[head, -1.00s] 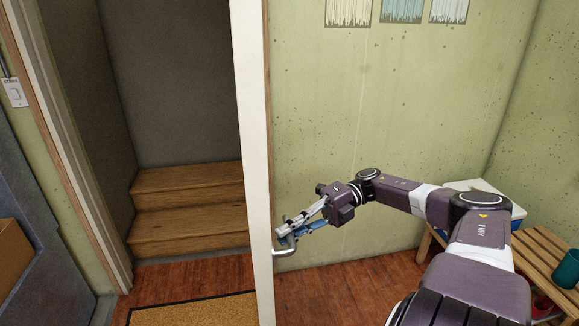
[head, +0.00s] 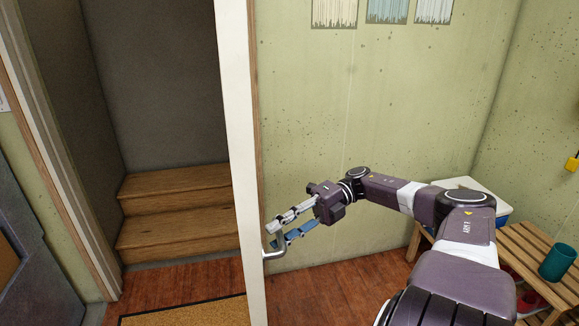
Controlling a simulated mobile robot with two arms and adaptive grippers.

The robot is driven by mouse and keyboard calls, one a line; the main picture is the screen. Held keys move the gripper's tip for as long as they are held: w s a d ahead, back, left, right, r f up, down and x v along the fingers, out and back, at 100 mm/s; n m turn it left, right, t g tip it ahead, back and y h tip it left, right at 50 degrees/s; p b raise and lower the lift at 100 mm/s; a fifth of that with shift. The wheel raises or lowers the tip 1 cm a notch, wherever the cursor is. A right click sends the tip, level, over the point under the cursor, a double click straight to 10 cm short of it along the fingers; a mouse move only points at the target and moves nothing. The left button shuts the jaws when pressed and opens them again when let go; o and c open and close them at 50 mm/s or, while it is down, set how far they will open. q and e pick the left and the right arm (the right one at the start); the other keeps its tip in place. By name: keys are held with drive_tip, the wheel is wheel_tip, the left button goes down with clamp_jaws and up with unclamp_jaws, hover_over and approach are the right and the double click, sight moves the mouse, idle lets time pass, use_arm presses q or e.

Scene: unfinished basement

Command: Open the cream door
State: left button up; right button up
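The cream door (head: 239,150) stands open in the head view, seen nearly edge-on as a tall pale strip. The doorway to its left shows wooden steps (head: 175,212). A metal lever handle (head: 274,252) sticks out from the door's right side. My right gripper (head: 273,236) is at the handle, its two fingers spread apart, one above and one lower beside the lever. I cannot tell whether a finger touches the handle. My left gripper is not in view.
A brown mat (head: 190,313) lies on the wood floor in front of the steps. At the right, a slatted wooden bench (head: 535,262) holds a teal cup (head: 558,262) and a white-lidded cooler (head: 478,198). The green wall stands behind my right arm.

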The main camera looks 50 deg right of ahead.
drive_tip(key=v, duration=0.6)
drive_tip(key=shift+d, duration=0.4)
drive_tip(key=shift+s, duration=0.1)
drive_tip(key=shift+r, duration=0.1)
